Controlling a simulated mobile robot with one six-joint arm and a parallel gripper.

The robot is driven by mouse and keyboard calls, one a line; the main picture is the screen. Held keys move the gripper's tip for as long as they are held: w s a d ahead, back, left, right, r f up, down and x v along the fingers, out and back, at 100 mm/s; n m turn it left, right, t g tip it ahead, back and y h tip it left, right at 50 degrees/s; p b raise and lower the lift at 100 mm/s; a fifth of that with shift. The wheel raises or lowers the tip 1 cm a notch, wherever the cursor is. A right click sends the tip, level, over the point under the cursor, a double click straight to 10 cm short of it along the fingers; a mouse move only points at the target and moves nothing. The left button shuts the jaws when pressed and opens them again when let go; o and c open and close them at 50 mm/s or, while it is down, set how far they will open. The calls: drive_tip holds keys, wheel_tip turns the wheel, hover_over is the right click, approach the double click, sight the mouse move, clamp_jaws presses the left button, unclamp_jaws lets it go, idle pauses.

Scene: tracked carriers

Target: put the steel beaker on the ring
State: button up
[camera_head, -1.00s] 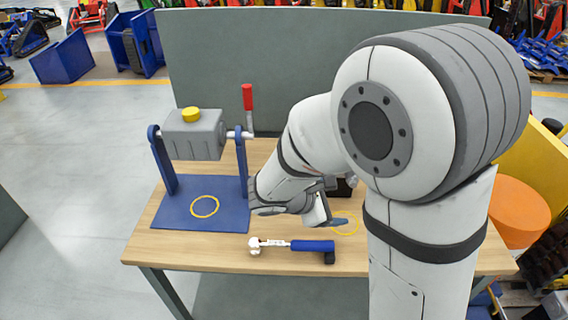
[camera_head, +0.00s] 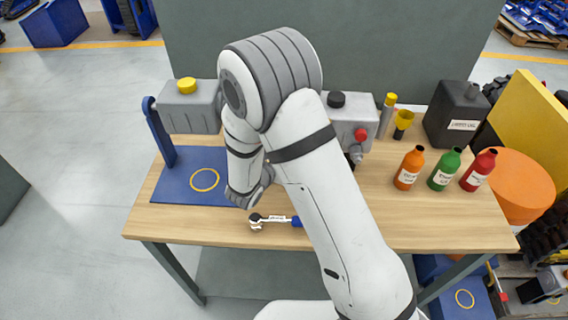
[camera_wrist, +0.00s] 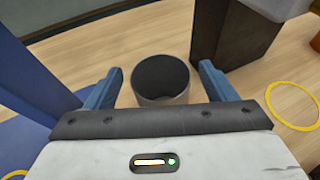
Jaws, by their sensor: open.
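The steel beaker (camera_wrist: 160,82) is a grey, open-topped cup standing upright on the wooden table in the wrist view. My gripper (camera_wrist: 161,69) is open, with one blue finger on each side of the beaker and gaps showing between. In the head view my arm hides the beaker and the fingers. A yellow ring (camera_wrist: 292,106) lies on the bare wood at the right of the wrist view. Another yellow ring (camera_head: 205,180) is on the blue base plate in the head view; I cannot tell which ring the task names.
A blue stand (camera_head: 165,150) carries a grey block at the left. A ratchet-like tool (camera_head: 272,220) lies near the front edge. Orange (camera_head: 409,170), green (camera_head: 444,172) and red (camera_head: 478,172) bottles stand at the right. A dark block (camera_wrist: 235,38) stands behind the beaker. The front right table is clear.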

drive_tip(key=shift+w+d+f, duration=0.2)
drive_tip(key=shift+w+d, duration=0.05)
drive_tip(key=shift+w, duration=0.3)
drive_tip(key=shift+c, duration=0.5)
drive_tip(key=c, duration=1.4)
drive_tip(key=shift+r, duration=0.1)
